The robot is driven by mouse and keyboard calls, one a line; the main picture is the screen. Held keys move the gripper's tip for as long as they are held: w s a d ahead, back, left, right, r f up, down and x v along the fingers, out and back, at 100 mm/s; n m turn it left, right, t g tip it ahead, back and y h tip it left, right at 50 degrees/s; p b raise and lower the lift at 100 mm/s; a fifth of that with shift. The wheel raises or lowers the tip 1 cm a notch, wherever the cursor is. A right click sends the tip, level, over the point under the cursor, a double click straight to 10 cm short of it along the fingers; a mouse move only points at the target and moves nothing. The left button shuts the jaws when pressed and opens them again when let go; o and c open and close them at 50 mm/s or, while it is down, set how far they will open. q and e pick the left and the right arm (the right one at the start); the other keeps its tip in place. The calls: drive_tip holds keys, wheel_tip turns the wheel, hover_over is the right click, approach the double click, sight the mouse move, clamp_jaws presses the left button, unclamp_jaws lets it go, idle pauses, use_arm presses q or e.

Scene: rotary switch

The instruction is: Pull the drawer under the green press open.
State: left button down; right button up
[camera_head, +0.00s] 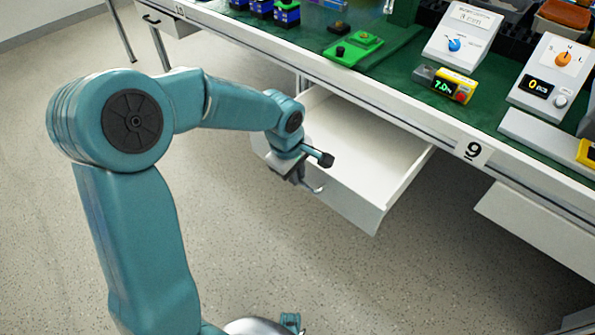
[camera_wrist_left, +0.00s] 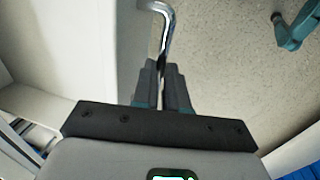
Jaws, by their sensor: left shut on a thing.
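The drawer (camera_head: 345,165) is a white open-topped box pulled well out from under the green-topped bench, its inside showing empty. A green press (camera_head: 400,12) is cut off by the top edge of the head view, on the bench above. My left gripper (camera_head: 300,182) is at the drawer's front and shut on its metal handle (camera_head: 319,190). In the left wrist view the bent handle (camera_wrist_left: 166,18) runs down between the closed fingers, and the drawer front (camera_wrist_left: 95,50) is on the left. My right gripper is not in view.
A closed white drawer (camera_head: 535,230) is at the right. Devices with dials (camera_head: 462,38) stand on the bench. The speckled floor (camera_head: 260,260) in front of the drawer is clear.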

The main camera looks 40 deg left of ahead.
use_arm(q)
drive_tip(key=shift+s, duration=0.1)
idle(0.3)
drive_tip(key=c, duration=1.2)
unclamp_jaws()
drive_tip(key=shift+o, duration=0.2)
drive_tip(key=s+r+p, duration=0.3)
drive_tip(key=r+p, duration=0.1)
drive_tip(key=r, duration=1.2)
drive_tip(key=shift+a+p, duration=0.15)
drive_tip(key=shift+p, duration=0.15)
